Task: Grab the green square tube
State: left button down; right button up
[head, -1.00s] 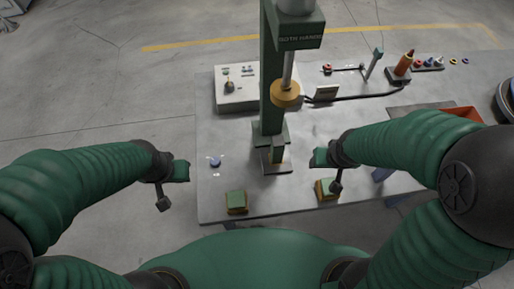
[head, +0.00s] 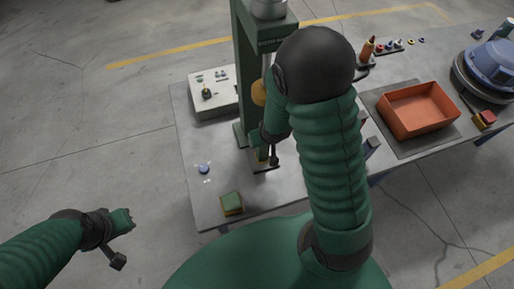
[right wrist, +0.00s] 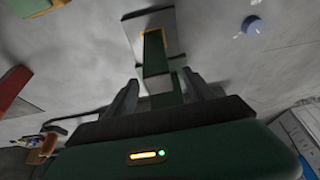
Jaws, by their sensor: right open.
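The green square tube (right wrist: 154,50) stands on a base plate with a yellow outline in the right wrist view. My right gripper (right wrist: 162,95) is open, its two dark fingers apart at the near side of the tube. I cannot tell whether the tube is between them in depth. In the head view my right gripper (head: 268,150) is at the foot of the green press, and it and the arm hide most of the tube. My left gripper (head: 128,222) hangs off the table at the left; its fingers are too small to read.
The green press column (head: 246,80) rises close to my right gripper. A control box (head: 213,101) and a blue button (head: 204,169) are to its left. A green-topped block (head: 232,203) sits at the front edge. An orange bin (head: 420,108) stands at the right.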

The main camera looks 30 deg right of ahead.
jog(key=x, duration=0.7)
jog(key=shift+s+d+f+p, duration=0.15)
jog(key=shift+d+f+p, duration=0.05)
jog(key=shift+p, duration=0.1)
jog(key=shift+s+a+r, duration=0.1)
jog(key=shift+a, duration=0.1)
jog(key=c, duration=0.3)
grip_shut()
